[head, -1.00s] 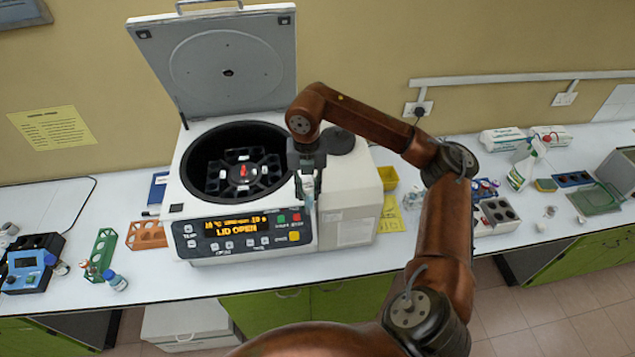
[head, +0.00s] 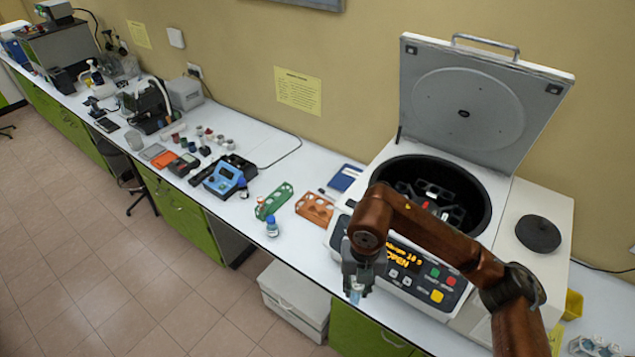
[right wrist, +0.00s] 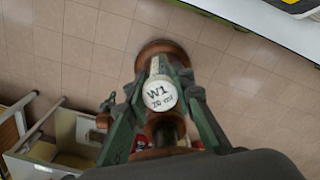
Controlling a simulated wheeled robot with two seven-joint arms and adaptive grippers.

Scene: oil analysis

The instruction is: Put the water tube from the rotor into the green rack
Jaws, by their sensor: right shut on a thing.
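My right gripper (head: 357,282) is shut on a tube whose white cap (right wrist: 160,94) reads "W1" in the right wrist view. The tube's pale lower part (head: 355,294) hangs below the fingers in the head view. The gripper is in front of the centrifuge, above the floor near the bench edge. The green rack (head: 273,201) lies on the bench to the left, apart from the gripper. The rotor (head: 432,201) sits inside the open centrifuge bowl, partly hidden by my right arm. My left gripper is not in view.
The centrifuge lid (head: 470,105) stands raised. An orange rack (head: 315,209) lies between the green rack and the centrifuge. A blue device (head: 224,180) sits farther left.

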